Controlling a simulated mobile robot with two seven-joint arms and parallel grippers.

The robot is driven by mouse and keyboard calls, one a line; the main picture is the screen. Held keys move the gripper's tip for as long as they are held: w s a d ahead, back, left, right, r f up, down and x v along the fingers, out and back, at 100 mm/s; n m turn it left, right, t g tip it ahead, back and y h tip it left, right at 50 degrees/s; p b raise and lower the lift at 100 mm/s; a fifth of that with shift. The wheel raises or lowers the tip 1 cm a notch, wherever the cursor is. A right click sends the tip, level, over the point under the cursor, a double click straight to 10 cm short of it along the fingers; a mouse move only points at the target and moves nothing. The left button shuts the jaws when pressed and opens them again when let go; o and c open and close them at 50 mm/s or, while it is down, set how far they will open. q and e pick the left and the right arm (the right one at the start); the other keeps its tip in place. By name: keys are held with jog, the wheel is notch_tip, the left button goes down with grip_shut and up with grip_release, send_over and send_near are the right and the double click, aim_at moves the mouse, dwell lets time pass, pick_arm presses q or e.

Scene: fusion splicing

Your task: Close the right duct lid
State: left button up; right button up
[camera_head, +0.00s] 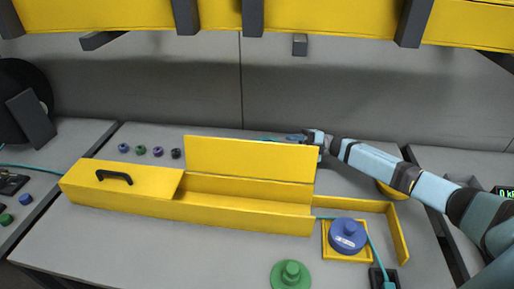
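A long yellow duct (215,211) lies across the table. Its left lid (140,175) is shut and has a black handle (114,176). Its right lid (250,160) stands open, upright along the back edge, and the trough below it is exposed and looks empty. My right gripper (300,139) is behind the right lid, at the lid's upper right end. The lid hides part of it, so I cannot tell whether it touches the lid or how far its fingers are apart. My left gripper is not in view.
A blue spool (347,235) sits in a yellow holder right of the duct, with a teal cable beside it. A green disc (290,275) lies in front. Several small round parts (140,149) line the back left. A yellow angled wall (398,232) stands at right.

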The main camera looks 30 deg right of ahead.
aim_at(257, 146)
jog(key=p+x, duration=0.1)
jog(key=x, duration=1)
grip_shut()
